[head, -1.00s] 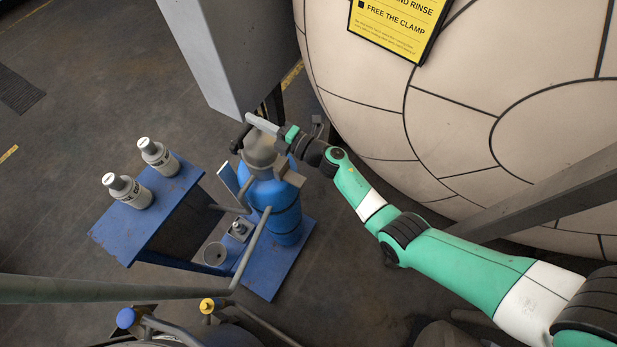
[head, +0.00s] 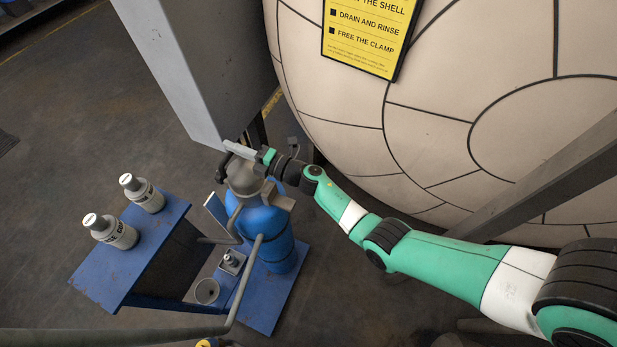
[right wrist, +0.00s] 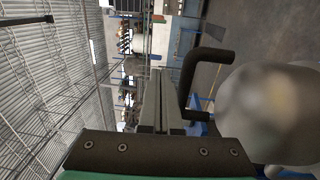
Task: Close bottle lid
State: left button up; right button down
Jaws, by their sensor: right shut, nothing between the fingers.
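A blue tank (head: 268,226) stands on a blue base plate. A grey domed lid (head: 241,180) sits on its top; from this angle I cannot tell whether it is fully seated. A black handle (head: 224,165) projects from the lid's left side. My right gripper (head: 229,146) is at the lid's far side, with its fingers pointing left past the dome. In the right wrist view, its fingers (right wrist: 160,96) are together and empty. The black handle (right wrist: 203,72) and blurred grey dome (right wrist: 267,108) are right of them, apart from the fingertips. My left gripper is out of view.
Two grey bottles (head: 112,232) (head: 143,194) stand on a blue cart (head: 150,262) to the left. A grey pillar (head: 185,70) rises behind the tank. A large cream vessel (head: 420,130) with a yellow sign (head: 371,36) fills the right. A grey pipe (head: 245,282) crosses in front.

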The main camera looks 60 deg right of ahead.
aim_at(247, 166)
jog(key=shift+r, duration=0.1)
jog(key=shift+s+r+p, duration=0.1)
jog(key=shift+r+p, duration=0.15)
jog(key=shift+p, duration=0.15)
jog(key=s+d+r+p, duration=0.1)
jog(key=s+r+p, duration=0.6)
jog(key=r+p, duration=0.2)
jog(key=shift+s+r+p, duration=0.25)
jog(key=shift+r+p, duration=0.15)
jog(key=shift+r, duration=0.6)
